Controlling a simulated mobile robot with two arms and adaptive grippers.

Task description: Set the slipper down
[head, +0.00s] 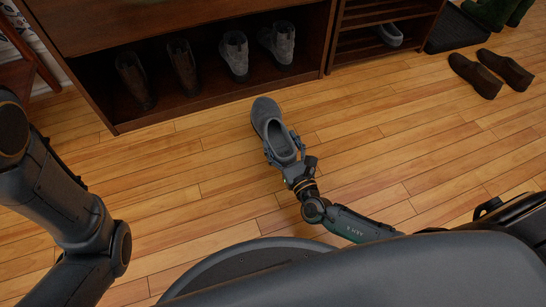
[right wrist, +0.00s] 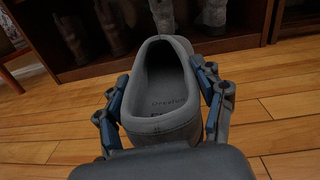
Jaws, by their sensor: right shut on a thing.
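A grey slipper (head: 265,108) shows in the middle of the head view, toe toward the shoe cabinet. My right gripper (head: 283,160) is shut on its heel end, one finger on each side. In the right wrist view the slipper (right wrist: 163,62) fills the middle, its opening facing up, between the gripper's blue-padded fingers (right wrist: 160,103). Whether its sole touches the floor (head: 215,170) cannot be told. My left arm shows at the left of the head view, but its gripper is out of the picture.
A dark wooden shoe cabinet (head: 205,104) stands just beyond the slipper, with brown shoes (head: 183,66) and grey boots (head: 235,54) inside. Another grey slipper (head: 390,35) sits on the rack at right. Brown loafers (head: 490,72) lie on the floor at far right. The floor around the slipper is clear.

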